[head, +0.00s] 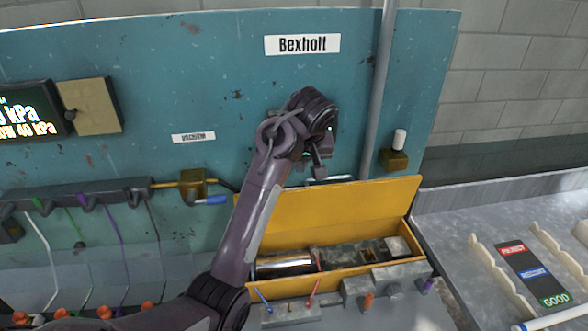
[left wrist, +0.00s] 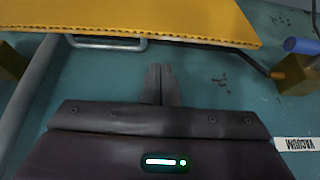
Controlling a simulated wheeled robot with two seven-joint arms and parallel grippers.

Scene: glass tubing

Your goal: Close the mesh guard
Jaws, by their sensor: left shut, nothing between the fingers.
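The guard appears to be the yellow panel (head: 330,215) standing raised at the back of an open yellow box (head: 345,278); no mesh pattern is clear from here. A metal bar handle (left wrist: 108,43) shows at the panel's edge in the left wrist view, where the panel (left wrist: 130,18) fills the top. My left gripper (head: 320,172) is above and behind the panel's top edge, in front of the teal board. Its fingers (left wrist: 158,84) are shut and empty, just beside the handle without clear contact. My right gripper is not in view.
A shiny cylinder (head: 284,265) lies inside the box. A vertical grey pipe (head: 378,90) and a brass valve block (head: 394,158) are on the board (head: 220,85) to the right. A brass fitting with a blue lever (head: 210,200) is at left. A tray with sorting labels (head: 530,270) lies right.

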